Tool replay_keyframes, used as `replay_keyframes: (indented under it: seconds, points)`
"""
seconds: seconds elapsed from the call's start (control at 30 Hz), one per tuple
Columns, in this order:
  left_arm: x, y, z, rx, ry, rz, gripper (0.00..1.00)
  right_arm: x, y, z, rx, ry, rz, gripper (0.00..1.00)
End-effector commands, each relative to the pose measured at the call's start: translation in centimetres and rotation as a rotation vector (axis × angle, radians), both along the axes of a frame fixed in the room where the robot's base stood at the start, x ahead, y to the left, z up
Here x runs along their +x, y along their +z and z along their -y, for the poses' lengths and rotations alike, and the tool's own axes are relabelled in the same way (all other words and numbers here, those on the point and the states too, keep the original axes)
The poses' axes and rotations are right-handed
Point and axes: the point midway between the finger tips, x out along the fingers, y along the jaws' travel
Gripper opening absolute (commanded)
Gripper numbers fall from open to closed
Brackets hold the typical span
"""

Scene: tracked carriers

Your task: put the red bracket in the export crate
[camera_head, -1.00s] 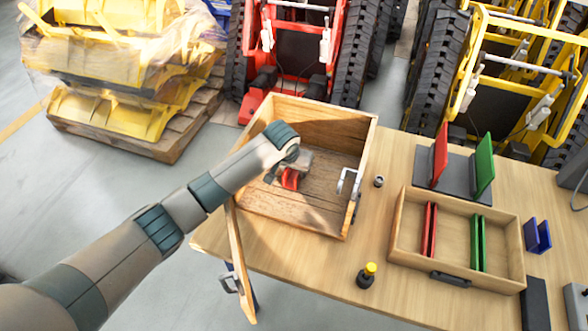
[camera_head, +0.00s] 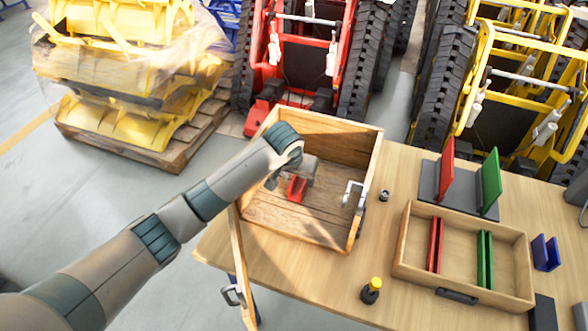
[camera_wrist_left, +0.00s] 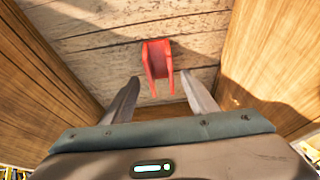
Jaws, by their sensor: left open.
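The red bracket (camera_head: 297,189) is inside the open wooden crate (camera_head: 300,232), the only large crate in view. In the left wrist view the red bracket (camera_wrist_left: 157,62) appears to rest on the plank floor, its two prongs toward me. My left gripper (camera_head: 290,182) reaches down into the crate over the bracket, which it partly hides in the head view. In the left wrist view my left gripper (camera_wrist_left: 160,82) is open, with one finger on each side of the bracket and a visible gap to each. My right gripper is not in view.
The crate's side flap (camera_head: 242,265) hangs down at the front left. A metal handle (camera_head: 353,192) is on its right side. A shallow tray (camera_head: 462,213) with red and green pieces, a grey rack (camera_head: 430,180) and a yellow-topped knob (camera_head: 372,290) stand to the right.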

Motion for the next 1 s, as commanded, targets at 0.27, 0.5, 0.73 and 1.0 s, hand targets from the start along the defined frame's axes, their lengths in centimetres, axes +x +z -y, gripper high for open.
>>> replay_keyframes:
  seconds: [0.27,0.5,0.73,1.0]
  points:
    - [-1.7,4.5,-0.6,-0.002,0.0,0.004,0.53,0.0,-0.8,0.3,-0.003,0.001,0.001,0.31]
    - [-2.6,6.5,-0.8,0.0,0.0,0.001,0.53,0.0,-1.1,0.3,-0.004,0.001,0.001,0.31]
    - [-2.7,6.8,-0.9,0.0,0.0,-0.001,0.53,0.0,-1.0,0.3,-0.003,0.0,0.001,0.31]
    - [-2.7,6.8,-0.9,0.0,0.0,-0.001,0.53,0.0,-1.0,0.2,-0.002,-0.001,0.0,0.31]
